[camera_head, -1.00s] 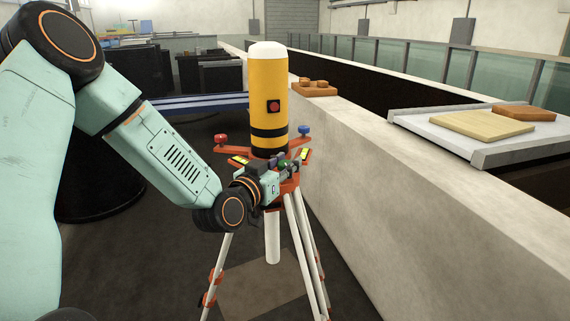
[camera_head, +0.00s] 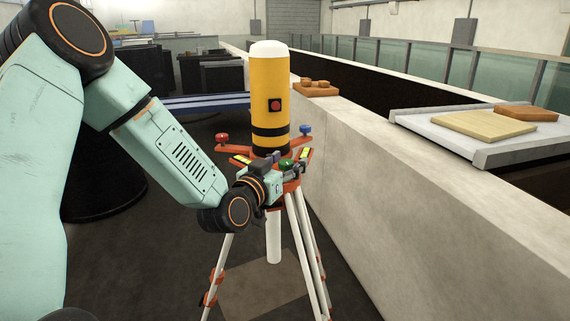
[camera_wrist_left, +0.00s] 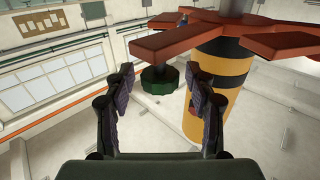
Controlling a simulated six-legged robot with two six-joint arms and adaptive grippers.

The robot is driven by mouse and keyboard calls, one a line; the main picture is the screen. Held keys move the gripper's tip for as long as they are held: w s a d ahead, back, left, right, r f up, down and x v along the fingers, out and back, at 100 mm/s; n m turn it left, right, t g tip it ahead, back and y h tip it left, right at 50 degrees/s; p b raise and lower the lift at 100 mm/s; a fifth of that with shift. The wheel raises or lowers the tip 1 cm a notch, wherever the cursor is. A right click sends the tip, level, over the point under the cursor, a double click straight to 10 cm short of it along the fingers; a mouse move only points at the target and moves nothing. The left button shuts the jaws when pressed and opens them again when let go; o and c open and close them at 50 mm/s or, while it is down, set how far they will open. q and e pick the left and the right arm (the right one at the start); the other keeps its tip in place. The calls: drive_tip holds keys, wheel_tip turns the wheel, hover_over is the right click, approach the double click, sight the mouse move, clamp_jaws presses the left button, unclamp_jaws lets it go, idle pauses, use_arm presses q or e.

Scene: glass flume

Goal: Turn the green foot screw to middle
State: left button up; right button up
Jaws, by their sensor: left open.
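The green foot screw (camera_head: 286,164) shows on the near side of the orange tripod head, partly hidden by my left gripper. In the left wrist view the green knob (camera_wrist_left: 157,80) hangs under an orange arm, between and beyond my fingertips. My left gripper (camera_head: 287,170) is open, its two dark fingers (camera_wrist_left: 159,82) on either side of the knob with gaps showing. Whether the knob is within finger reach is hard to tell. A red foot screw (camera_head: 222,138) and a blue one (camera_head: 305,130) sit on the other arms. My right gripper is not in view.
A yellow cylinder (camera_head: 270,90) with black bands stands on the orange head, above white tripod legs (camera_head: 298,240). A pale wall (camera_head: 400,200) runs close on the right. A grey tray (camera_head: 480,150) with boards rests over the flume.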

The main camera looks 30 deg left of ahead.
sight(282, 165)
use_arm(q)
drive_tip(key=shift+s+d, duration=0.15)
drive_tip(key=shift+s, duration=2.95)
drive_tip(key=shift+s+d, duration=0.15)
drive_tip(key=shift+s, duration=0.5)
